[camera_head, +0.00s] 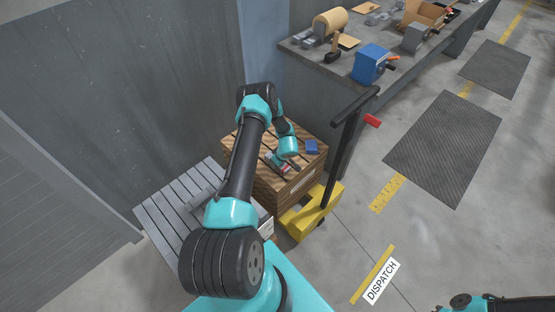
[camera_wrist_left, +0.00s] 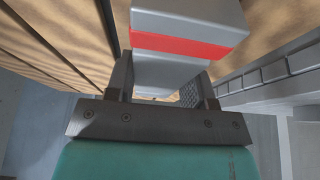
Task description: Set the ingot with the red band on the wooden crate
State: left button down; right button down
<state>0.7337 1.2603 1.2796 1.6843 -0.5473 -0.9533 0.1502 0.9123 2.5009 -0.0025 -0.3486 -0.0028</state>
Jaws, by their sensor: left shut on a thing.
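The wooden crate (camera_head: 302,186) stands near the middle of the head view, with a slatted top. The grey ingot with the red band (camera_wrist_left: 190,46) is between the fingers of my left gripper (camera_wrist_left: 165,85), over the wooden slats in the wrist view. In the head view the ingot and my left gripper (camera_head: 277,163) are small over the crate's top, partly hidden by my arm. My left gripper is shut on the ingot. I cannot tell whether the ingot touches the slats. Only part of my right arm shows, at the bottom right; its gripper is outside the picture.
A small blue block (camera_head: 311,146) lies on the crate's far right part. A grey slatted platform (camera_head: 160,212) stands to the left. A yellow truck with a black handle (camera_head: 312,216) is against the crate's right side. A workbench (camera_head: 318,66) with several items runs along the back.

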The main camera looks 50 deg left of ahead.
pick_arm(q)
jog(key=shift+f, duration=0.25)
jog(key=shift+c, duration=2.4)
grip_release()
jog(key=shift+f, duration=0.1)
jog(key=v, duration=1.2)
jog(key=shift+d, duration=0.15)
